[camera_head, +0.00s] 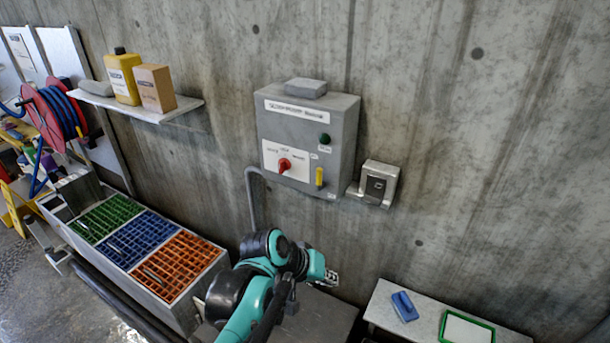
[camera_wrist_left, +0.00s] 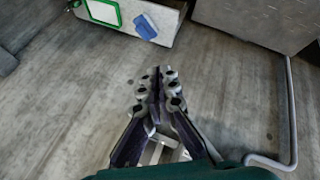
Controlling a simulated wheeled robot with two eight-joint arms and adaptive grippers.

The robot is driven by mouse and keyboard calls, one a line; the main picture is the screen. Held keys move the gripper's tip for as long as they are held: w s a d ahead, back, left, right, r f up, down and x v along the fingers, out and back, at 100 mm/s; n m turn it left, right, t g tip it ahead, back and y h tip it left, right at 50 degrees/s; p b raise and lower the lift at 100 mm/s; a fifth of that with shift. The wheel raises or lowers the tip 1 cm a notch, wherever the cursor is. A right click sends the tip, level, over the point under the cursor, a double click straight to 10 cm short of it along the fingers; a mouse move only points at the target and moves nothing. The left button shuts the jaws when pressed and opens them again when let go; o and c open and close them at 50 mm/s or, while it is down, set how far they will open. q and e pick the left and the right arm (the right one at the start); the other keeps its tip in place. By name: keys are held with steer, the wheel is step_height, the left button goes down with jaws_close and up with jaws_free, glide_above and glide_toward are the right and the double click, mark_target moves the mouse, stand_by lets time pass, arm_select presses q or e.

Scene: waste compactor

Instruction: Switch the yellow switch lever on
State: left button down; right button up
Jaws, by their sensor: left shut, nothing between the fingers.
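The yellow switch lever (camera_head: 319,177) is on the lower right of the front of a grey control box (camera_head: 302,140) on the concrete wall. It stands about upright. My left gripper (camera_head: 331,277) is below the box and apart from it, over the area in front of the wall. In the left wrist view my left gripper (camera_wrist_left: 160,80) has its fingers together with nothing between them. The lever does not show in the left wrist view. My right gripper is not in view.
The box also has a red knob (camera_head: 285,164) and a green button (camera_head: 325,138). A grey socket box (camera_head: 378,183) is to its right. Coloured bins (camera_head: 140,250) stand below. A bench (camera_head: 377,309) is at lower right.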

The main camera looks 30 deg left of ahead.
arm_select(q)
steer(key=w+a+r+n+t+h+p, duration=0.1)
steer(key=w+a+r+n+t+h, duration=0.2)
steer(key=w+a, duration=0.35)
steer(key=n+t+h+p, duration=0.1)
steer(key=n+t+h, duration=0.2)
glide_toward(321, 177)
step_height(321, 177, down, 4)
steer(key=s, duration=0.2)
steer(key=s+a+r+t, duration=0.1)
steer(key=a+t, duration=0.1)
steer(key=a, duration=0.6)
steer(key=shift+s+r+n+t+h+p, duration=0.25)
steer(key=shift+r+n+t+h+p, duration=0.05)
steer(key=shift+r+p, duration=0.1)
steer(key=shift+d, duration=0.1)
steer(key=x, duration=0.4)
steer(key=s+d+b+x, duration=0.1)
steer(key=x, duration=0.3)
steer(key=d+b+x, duration=0.1)
steer(key=x, duration=0.3)
steer(key=shift+d+f, duration=0.1)
steer(key=shift+d, duration=0.25)
